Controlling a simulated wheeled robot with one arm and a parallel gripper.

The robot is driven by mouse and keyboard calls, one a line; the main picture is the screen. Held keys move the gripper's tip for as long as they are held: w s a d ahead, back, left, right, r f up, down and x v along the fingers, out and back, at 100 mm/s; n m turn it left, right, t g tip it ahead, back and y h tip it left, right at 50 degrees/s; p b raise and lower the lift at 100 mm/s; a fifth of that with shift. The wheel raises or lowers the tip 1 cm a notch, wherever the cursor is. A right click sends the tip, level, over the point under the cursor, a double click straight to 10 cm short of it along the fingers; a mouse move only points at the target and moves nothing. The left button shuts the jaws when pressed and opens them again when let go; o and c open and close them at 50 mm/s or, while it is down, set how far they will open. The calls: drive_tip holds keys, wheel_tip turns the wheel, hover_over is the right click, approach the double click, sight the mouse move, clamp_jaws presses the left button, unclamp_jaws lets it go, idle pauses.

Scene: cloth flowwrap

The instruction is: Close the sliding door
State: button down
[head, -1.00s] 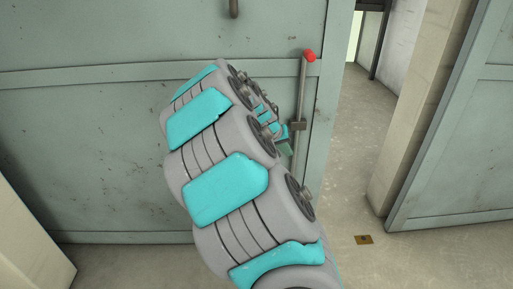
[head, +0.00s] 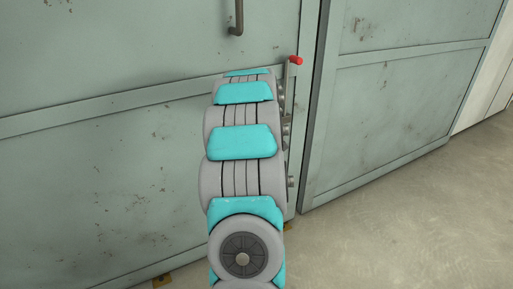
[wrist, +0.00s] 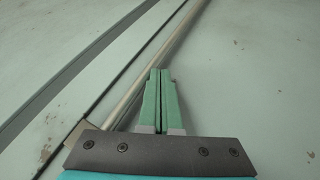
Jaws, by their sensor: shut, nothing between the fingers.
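The grey-green sliding door (head: 130,150) fills the left and middle of the head view. Its right edge now stands close beside another grey-green panel (head: 395,110), with only a narrow dark line between them. A vertical metal rod with a red-tipped handle (head: 295,60) runs along the door's right edge. In the head view my arm hides the lower rod and my gripper. In the wrist view my gripper (wrist: 158,75) is shut and empty, its fingers together in front of the door surface, just right of the slanting metal rod (wrist: 165,60). I cannot tell whether they touch.
A dark hook-shaped handle (head: 237,18) is on the door's upper part. Clear concrete floor (head: 400,215) lies at the lower right, with a pale wall (head: 485,85) beyond.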

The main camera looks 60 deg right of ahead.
sight(286, 138)
drive_tip(key=d, duration=0.1)
drive_tip(key=s+d, duration=0.2)
drive_tip(key=shift+s+d, duration=0.25)
drive_tip(key=shift+d, duration=0.2)
drive_tip(key=shift+d+r, duration=0.1)
drive_tip(key=shift+r, duration=0.05)
drive_tip(key=shift+w+a, duration=0.15)
drive_tip(key=shift+a, duration=0.1)
drive_tip(key=w+a+r+b, duration=0.1)
drive_tip(key=a+r+b, duration=0.1)
drive_tip(key=a+r, duration=0.5)
drive_tip(key=shift+w+a+r, duration=0.2)
drive_tip(key=shift+w+a, duration=0.05)
drive_tip(key=shift+a, duration=0.95)
